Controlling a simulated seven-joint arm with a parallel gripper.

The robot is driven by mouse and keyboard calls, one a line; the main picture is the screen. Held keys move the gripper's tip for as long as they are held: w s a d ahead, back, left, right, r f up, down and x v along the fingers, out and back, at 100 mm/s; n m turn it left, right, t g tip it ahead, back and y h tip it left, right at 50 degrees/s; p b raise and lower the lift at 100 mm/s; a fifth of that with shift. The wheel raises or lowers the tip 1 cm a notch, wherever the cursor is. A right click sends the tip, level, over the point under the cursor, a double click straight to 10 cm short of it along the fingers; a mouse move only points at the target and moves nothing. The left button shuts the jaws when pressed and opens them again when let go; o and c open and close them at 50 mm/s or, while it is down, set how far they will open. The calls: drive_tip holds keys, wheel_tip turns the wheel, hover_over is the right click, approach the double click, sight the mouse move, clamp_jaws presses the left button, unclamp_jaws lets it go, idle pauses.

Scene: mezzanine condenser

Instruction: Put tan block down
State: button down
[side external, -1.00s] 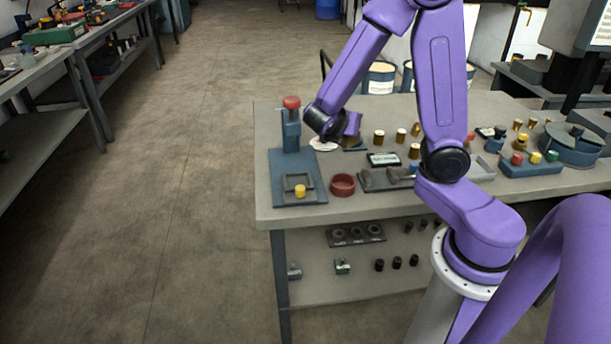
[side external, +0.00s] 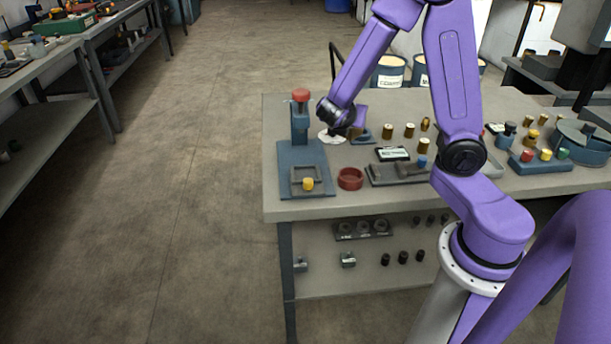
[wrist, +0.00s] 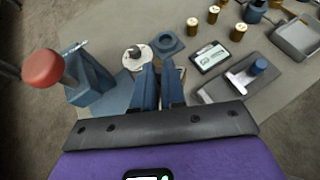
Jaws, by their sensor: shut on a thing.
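My gripper (wrist: 160,70) points down over the table, with its two blue fingers close together. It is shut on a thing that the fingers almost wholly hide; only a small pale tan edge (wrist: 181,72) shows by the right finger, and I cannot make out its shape. In the side view, my gripper (side external: 352,130) is low beside a white disc (side external: 326,138) and the small blue plate behind it. In the wrist view the white disc (wrist: 131,63) with a dark knob lies just beyond the left fingertip, and the blue ring plate (wrist: 168,43) lies beyond both fingertips.
A blue press (side external: 299,125) with a red knob stands left of my gripper. A red ring dish (side external: 350,179) and a yellow piece (side external: 308,184) are nearer the front edge. Several brass cylinders (side external: 410,130), a black label stand (side external: 393,154) and a grey tray (wrist: 299,38) are to the right.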

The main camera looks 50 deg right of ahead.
drive_tip(key=s+d+f+m+g+y, duration=0.1)
drive_tip(key=s+d+m+g+y, duration=0.1)
drive_tip(key=s+m+g, duration=0.55)
drive_tip(key=s+d+f+m+g+y, duration=0.2)
drive_tip(key=s+m+g, duration=0.5)
drive_tip(key=s, duration=0.1)
drive_tip(key=s+a+m+g+y, duration=0.1)
drive_tip(key=s+a+m+y, duration=0.3)
drive_tip(key=a+m+y, duration=0.6)
drive_tip(key=w+a+r+m+t+y, duration=0.25)
drive_tip(key=w+m+t+y, duration=0.35)
drive_tip(key=m, duration=0.3)
drive_tip(key=w+a+r+m+t+y, duration=0.1)
drive_tip(key=w+r+m+t+y, duration=0.3)
drive_tip(key=m+t, duration=0.55)
drive_tip(key=shift+m+h, duration=0.3)
drive_tip(key=shift+h, duration=0.2)
drive_tip(key=shift+w+d+f, duration=0.45)
drive_tip(key=shift+w+f, duration=1.75)
drive_tip(key=shift+w, duration=0.35)
drive_tip(key=shift+w+d+f, duration=0.5)
drive_tip(key=shift+w+f, duration=1.65)
drive_tip(key=shift+w, duration=0.45)
drive_tip(key=shift+w+d+f, duration=0.45)
drive_tip(key=shift+w+f, duration=1.75)
drive_tip(key=shift+w, duration=0.35)
